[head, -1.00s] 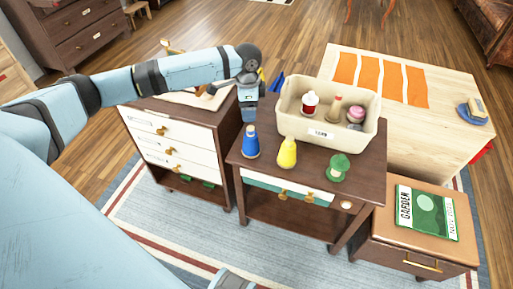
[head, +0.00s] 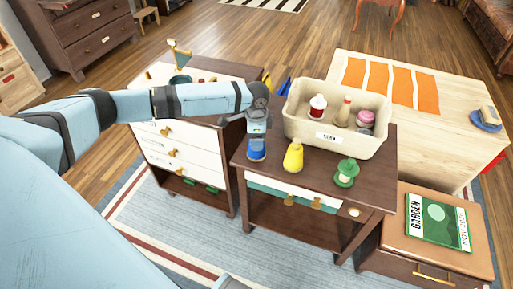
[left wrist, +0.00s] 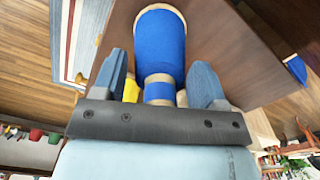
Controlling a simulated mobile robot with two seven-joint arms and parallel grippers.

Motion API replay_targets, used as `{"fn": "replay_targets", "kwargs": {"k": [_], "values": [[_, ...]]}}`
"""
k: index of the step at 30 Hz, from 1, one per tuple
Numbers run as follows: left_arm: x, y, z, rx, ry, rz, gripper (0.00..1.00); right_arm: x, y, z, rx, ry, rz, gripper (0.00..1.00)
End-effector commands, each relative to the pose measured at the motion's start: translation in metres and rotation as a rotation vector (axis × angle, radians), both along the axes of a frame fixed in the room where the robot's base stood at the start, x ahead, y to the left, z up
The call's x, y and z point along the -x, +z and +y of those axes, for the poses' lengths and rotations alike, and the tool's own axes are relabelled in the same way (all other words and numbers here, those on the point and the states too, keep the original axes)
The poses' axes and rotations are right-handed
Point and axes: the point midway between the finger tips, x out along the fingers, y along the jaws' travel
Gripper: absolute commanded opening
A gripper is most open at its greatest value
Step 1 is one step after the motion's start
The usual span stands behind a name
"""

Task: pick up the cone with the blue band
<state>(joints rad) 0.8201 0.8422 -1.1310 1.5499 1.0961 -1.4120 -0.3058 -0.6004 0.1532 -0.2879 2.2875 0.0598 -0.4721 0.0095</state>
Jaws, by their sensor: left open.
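The cone with the blue band (head: 256,151) stands upright on the small dark wood table, left of the yellow piece. In the left wrist view it (left wrist: 160,42) shows a wide blue body, a tan ring and a narrower blue part close to the palm. My left gripper (head: 257,135) is above it, pointing down. Its open fingers (left wrist: 160,66) are on both sides of the narrow part, with gaps visible. The gripper hides the cone's top in the head view. My right gripper is not in view.
A yellow piece (head: 293,157) and a green piece (head: 346,174) stand to the right on the same table (head: 320,185). A cream bin (head: 338,137) with several items is behind them. A white-drawer cabinet (head: 185,150) is at left.

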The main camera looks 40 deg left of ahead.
Motion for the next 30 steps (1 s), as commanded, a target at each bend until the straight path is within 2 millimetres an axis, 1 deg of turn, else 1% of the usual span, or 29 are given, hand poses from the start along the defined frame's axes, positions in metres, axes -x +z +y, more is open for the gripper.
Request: {"fn": "replay_targets", "kwargs": {"k": [1, 3, 8, 9, 10, 11, 18, 20, 22, 26, 27, 29, 30], "values": [[0.000, 0.001, 0.000, 0.000, 0.000, 0.000, 0.66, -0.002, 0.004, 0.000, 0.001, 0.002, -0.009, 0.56], [0.000, 0.001, 0.000, 0.000, 0.000, 0.000, 0.66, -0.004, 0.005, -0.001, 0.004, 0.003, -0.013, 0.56], [0.000, 0.001, 0.000, 0.000, 0.000, 0.000, 0.29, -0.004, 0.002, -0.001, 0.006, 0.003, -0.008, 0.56], [0.000, 0.001, 0.000, 0.000, 0.000, 0.000, 0.20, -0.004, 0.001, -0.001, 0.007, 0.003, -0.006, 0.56], [0.000, 0.001, 0.000, 0.000, 0.000, 0.000, 0.13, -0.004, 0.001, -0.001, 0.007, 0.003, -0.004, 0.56], [0.000, 0.001, 0.000, 0.000, 0.000, 0.000, 0.10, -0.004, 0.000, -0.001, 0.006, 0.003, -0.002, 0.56], [0.000, 0.002, 0.000, 0.001, 0.000, -0.001, 0.10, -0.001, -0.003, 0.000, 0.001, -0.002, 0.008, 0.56], [0.000, 0.005, 0.000, 0.000, 0.000, -0.001, 0.10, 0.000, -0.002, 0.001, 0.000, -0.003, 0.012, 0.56], [0.000, 0.013, 0.000, 0.001, -0.001, -0.002, 0.10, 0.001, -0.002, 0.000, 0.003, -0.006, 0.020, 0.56], [-0.001, 0.038, 0.000, 0.000, 0.000, -0.004, 0.10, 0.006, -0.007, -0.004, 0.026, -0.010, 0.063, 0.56], [-0.001, 0.048, 0.000, 0.001, -0.001, -0.005, 0.10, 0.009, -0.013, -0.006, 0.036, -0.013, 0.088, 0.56], [-0.001, 0.065, 0.000, 0.001, -0.001, -0.003, 0.10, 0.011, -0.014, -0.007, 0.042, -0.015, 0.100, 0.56], [-0.001, 0.077, 0.000, 0.002, -0.001, -0.004, 0.10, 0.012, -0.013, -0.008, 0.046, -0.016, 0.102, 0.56]]}}
